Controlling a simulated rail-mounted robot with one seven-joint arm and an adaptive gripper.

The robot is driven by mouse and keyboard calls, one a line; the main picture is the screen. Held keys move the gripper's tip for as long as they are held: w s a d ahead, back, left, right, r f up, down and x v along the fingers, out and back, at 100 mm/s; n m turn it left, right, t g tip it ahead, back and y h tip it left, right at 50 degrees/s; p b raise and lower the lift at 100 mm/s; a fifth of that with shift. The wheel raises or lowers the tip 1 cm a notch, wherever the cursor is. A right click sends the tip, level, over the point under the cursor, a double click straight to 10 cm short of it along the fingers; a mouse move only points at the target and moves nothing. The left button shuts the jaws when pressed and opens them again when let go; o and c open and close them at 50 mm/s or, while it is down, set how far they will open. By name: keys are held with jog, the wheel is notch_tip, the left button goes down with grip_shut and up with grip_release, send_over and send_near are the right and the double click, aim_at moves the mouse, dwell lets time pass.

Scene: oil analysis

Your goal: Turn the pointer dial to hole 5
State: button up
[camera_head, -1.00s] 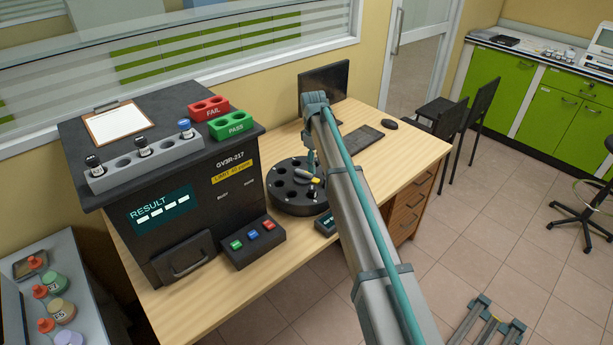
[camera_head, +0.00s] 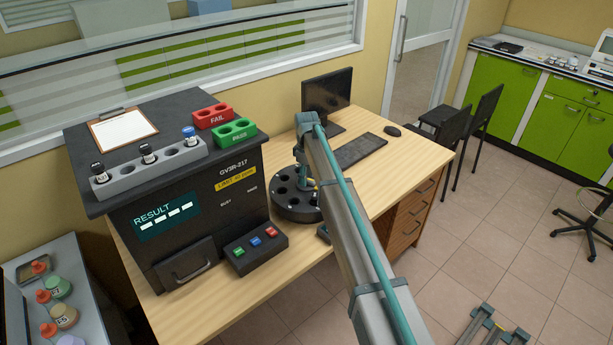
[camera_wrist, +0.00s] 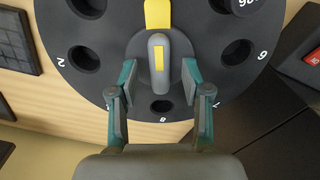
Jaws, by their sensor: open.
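The round black dial plate (camera_head: 285,207) stands on the wooden desk, right of the analyser, partly hidden by my arm in the head view. In the wrist view the plate (camera_wrist: 205,40) shows several dark holes with white numbers around its rim. Its grey pointer handle (camera_wrist: 158,75) has a yellow stripe, and a yellow tip (camera_wrist: 158,14) lies at the top of that view. My gripper (camera_wrist: 160,70) is open, with one finger on each side of the handle and visible gaps between. The hole under the yellow tip is out of view.
The black analyser (camera_head: 190,190) stands left of the dial, with a button box (camera_head: 255,248) in front. A monitor (camera_head: 327,92), keyboard (camera_head: 360,149) and mouse (camera_head: 392,131) are behind and to the right.

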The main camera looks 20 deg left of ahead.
jog(key=shift+f, duration=0.4)
jog(key=shift+c, duration=0.2)
grip_shut()
jog(key=shift+m, duration=0.4)
jog(key=m, duration=0.3)
jog(key=shift+m+b, duration=0.3)
jog(key=m, duration=0.4)
jog(key=shift+m, duration=0.3)
